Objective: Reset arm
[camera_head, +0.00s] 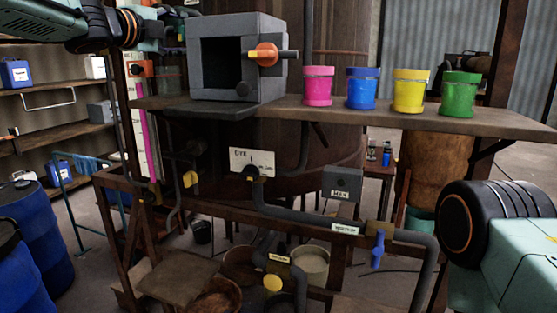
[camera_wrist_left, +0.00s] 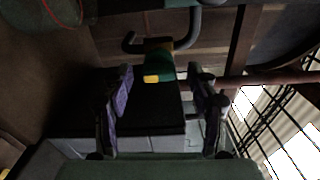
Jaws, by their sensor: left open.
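My left arm comes in at the top left of the head view, level with the upper part of the grey box. My left gripper (camera_head: 178,12) is partly cut off by the top edge there, to the left of the grey box. In the left wrist view the two fingers of my left gripper (camera_wrist_left: 160,92) stand apart with nothing held between them. A green part with a yellow band (camera_wrist_left: 157,66) shows beyond the gap; I cannot tell if it is within reach. Part of my right arm shows at the lower right of the head view, but its gripper is out of view.
A grey open-fronted box (camera_head: 237,30) with an orange handle (camera_head: 263,54) stands on the wooden shelf (camera_head: 300,113). Pink (camera_head: 318,87), blue (camera_head: 363,89), yellow (camera_head: 411,92) and green (camera_head: 460,95) pots stand to its right. Pipes and a blue valve (camera_head: 377,248) lie below.

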